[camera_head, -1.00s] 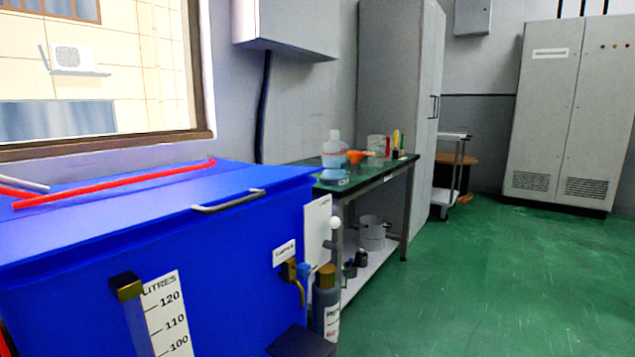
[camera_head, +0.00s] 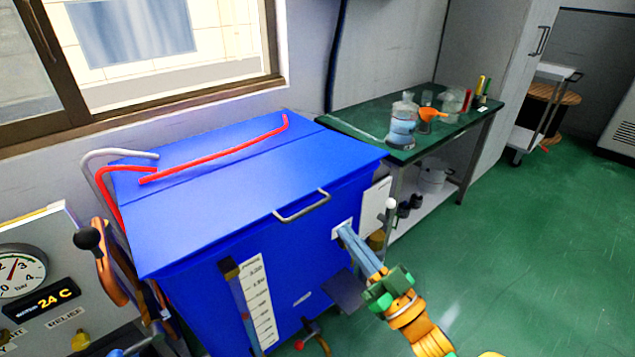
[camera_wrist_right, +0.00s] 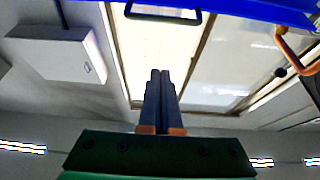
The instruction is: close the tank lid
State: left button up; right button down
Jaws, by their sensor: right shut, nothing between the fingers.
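The blue tank (camera_head: 205,315) stands below the window. Its blue lid (camera_head: 235,195) lies flat or nearly flat across the top; I cannot tell whether a small gap is left under its front edge. A grey bar handle (camera_head: 303,206) sits on the lid near the front edge. The handle shows dark in the right wrist view (camera_wrist_right: 163,14), beside the blue edge and beyond my fingertips. My right gripper (camera_head: 346,232) is shut and empty, in front of the tank's right part, below and right of the handle, apart from it. My left gripper does not show clearly.
A gauge panel (camera_head: 40,280) stands left of the tank. A green-topped bench (camera_head: 365,122) with bottles is behind right. A litre scale (camera_head: 258,300) is on the tank front. Green floor (camera_head: 530,250) is clear at right.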

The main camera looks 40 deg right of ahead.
jog(key=d+p+x, duration=0.1)
jog(key=p+x, duration=0.1)
jog(key=x, duration=0.8)
jog(key=f+b, duration=0.1)
jog(key=f, duration=0.1)
jog(key=a+f, duration=0.1)
jog(key=shift+w+a+f+b, duration=0.1)
jog(key=shift+w+f+b, duration=0.05)
jog(key=shift+f+b, duration=0.25)
jog(key=shift+t, duration=0.8)
notch_tip(320, 180, down, 4)
jog(key=b, duration=0.7)
jog(key=shift+f, duration=0.1)
